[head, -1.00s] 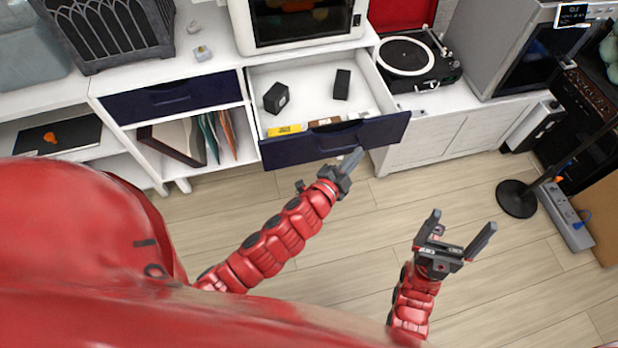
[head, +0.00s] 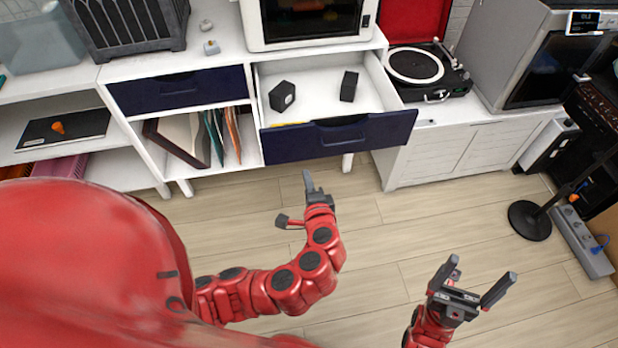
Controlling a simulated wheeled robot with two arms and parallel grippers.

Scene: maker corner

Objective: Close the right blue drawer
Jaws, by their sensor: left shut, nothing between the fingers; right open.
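The right blue drawer (head: 341,137) is pulled out from the white cabinet, with its dark blue front toward me. My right gripper (head: 479,285) is open and empty, over the floor at the lower right, well away from the drawer.
The left blue drawer (head: 178,90) is shut. Files stand in the cubby below it. A white appliance (head: 315,22) and a record player (head: 427,66) stand on top. A stand base (head: 529,220) and power strip (head: 583,243) lie at the right. Floor between is clear.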

